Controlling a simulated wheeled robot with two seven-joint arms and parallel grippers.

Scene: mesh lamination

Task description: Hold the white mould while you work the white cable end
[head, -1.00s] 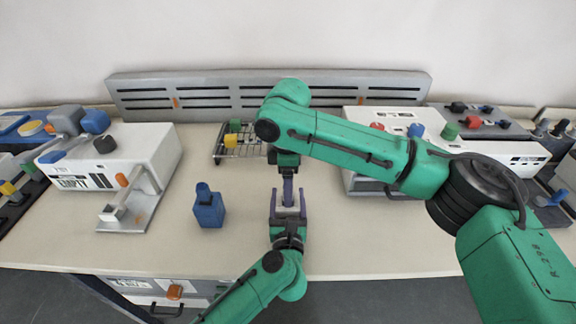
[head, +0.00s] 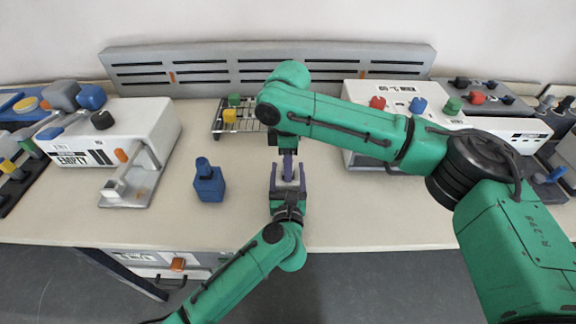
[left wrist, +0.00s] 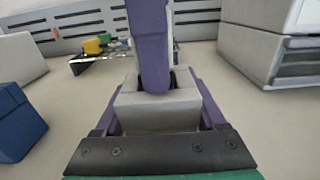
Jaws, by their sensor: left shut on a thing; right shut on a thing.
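The white mould (left wrist: 160,112) is a pale block in the left wrist view, gripped between the purple fingers of my left gripper (left wrist: 158,105). In the head view my left gripper (head: 287,190) points away from me, low over the table's middle. My right gripper (head: 287,168) comes down from above, just over the left one. Its purple finger (left wrist: 150,50) stands upright against or just beyond the mould in the left wrist view; I cannot tell if it touches. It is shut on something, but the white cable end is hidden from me.
A blue bottle-like thing (head: 208,184) stands left of my grippers. A wire rack (head: 240,130) with yellow and green blocks lies behind. White machines stand left (head: 140,128) and right (head: 365,92). The table (head: 350,225) is clear in front; a slotted grey rail (head: 270,68) closes the back.

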